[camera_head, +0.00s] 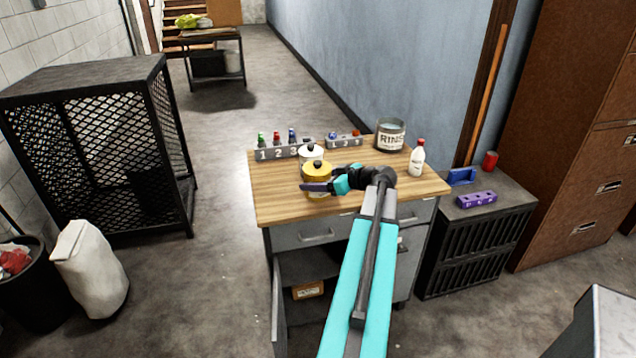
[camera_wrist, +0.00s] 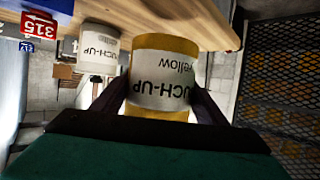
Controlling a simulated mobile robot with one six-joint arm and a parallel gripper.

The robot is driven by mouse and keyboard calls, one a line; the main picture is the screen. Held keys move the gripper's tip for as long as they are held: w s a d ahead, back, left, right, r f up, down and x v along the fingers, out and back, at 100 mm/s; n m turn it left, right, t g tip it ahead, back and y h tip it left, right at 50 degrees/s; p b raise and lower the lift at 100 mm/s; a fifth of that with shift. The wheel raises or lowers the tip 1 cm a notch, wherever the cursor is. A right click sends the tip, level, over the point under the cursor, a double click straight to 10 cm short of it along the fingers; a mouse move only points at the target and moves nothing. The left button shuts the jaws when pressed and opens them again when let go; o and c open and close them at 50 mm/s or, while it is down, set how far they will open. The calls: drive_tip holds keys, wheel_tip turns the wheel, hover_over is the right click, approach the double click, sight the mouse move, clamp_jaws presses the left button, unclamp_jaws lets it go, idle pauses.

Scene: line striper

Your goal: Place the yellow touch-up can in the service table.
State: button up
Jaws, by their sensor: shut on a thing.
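The yellow touch-up can (camera_head: 316,169) has a yellow lid with a black knob and is at the front of a wood-topped cabinet (camera_head: 280,205). My gripper (camera_head: 318,187) is shut on it from the near right side. In the wrist view, which is upside down, the can (camera_wrist: 165,75) shows its label "TOUCH-UP yellow" between the two dark fingers (camera_wrist: 163,100). I cannot tell whether its base touches the wood top. A white touch-up can (camera_head: 311,151) stands just behind it. A dark table (camera_head: 212,40) stands far back; no table is labelled as the service table.
Numbered racks (camera_head: 277,153) with small bottles, a RINSE tub (camera_head: 390,135) and a white bottle (camera_head: 417,158) stand on the wood top. A low black unit (camera_head: 485,240) with a purple block (camera_head: 476,199) is at right, a mesh cage (camera_head: 100,150) at left. Floor between is open.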

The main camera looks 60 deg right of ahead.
drive_tip(key=w+a+n+g+y, duration=0.1)
drive_tip(key=w+a+n+y, duration=0.1)
drive_tip(key=w+a, duration=0.5)
drive_tip(key=w+a+n+y, duration=0.15)
drive_tip(key=w+a, duration=0.25)
drive_tip(key=a, duration=0.7)
drive_tip(key=w+a+n+g+y, duration=0.1)
drive_tip(key=w+a+n+y, duration=0.1)
drive_tip(key=w+a, duration=0.5)
drive_tip(key=a+f+n+g+y, duration=0.1)
drive_tip(key=a+n+g+y, duration=0.2)
drive_tip(key=a, duration=3.1)
drive_tip(key=shift+w+n+g+y, duration=0.2)
drive_tip(key=shift+n+g+y, duration=0.1)
drive_tip(key=shift+n+y, duration=0.8)
